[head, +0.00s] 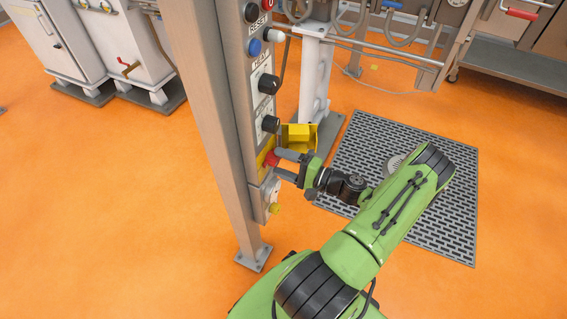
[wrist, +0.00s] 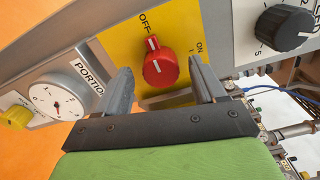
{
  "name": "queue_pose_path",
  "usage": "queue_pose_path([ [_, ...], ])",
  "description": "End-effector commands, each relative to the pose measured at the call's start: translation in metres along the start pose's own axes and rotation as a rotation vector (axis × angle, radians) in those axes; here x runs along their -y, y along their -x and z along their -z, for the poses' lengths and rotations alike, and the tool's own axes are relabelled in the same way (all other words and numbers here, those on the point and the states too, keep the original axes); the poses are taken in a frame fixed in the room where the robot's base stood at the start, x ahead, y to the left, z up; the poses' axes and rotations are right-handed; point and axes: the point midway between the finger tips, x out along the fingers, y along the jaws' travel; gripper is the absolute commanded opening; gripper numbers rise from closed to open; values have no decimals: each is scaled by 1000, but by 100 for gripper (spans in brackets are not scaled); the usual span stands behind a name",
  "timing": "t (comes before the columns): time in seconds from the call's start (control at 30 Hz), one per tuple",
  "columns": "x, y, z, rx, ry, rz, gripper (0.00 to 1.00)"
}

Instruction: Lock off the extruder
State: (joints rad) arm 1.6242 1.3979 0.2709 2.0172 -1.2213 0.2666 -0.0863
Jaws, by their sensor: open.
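A red rotary switch (wrist: 160,68) sits on a yellow plate (wrist: 188,20) marked OFF and ON. Its white pointer line faces toward the OFF mark in the wrist view. In the head view the red switch (head: 271,159) shows low on the grey control column. My gripper (wrist: 160,76) is open, with one finger on each side of the red switch. I cannot tell whether either finger touches it. In the head view my gripper (head: 280,164) reaches the column from the right. No lock can be made out for certain.
A white PORTION dial (wrist: 57,103) and a yellow knob (wrist: 14,117) lie beside the plate; a black knob (wrist: 286,27) lies on its other side. A yellow open box (head: 300,136) is just behind the column. A floor grate (head: 440,225) lies to the right.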

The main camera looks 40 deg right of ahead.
Motion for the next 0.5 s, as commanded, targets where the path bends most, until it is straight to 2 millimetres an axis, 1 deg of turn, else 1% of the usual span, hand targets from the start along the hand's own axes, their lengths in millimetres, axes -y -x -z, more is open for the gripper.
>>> queue_pose_path([
  [0.13,0,4,0,-2,0,1,69],
  [0.23,1,19,1,-5,0,0,69],
  [0.37,2,54,1,-8,1,0,69],
  [0.5,1,95,1,-7,2,1,69],
])
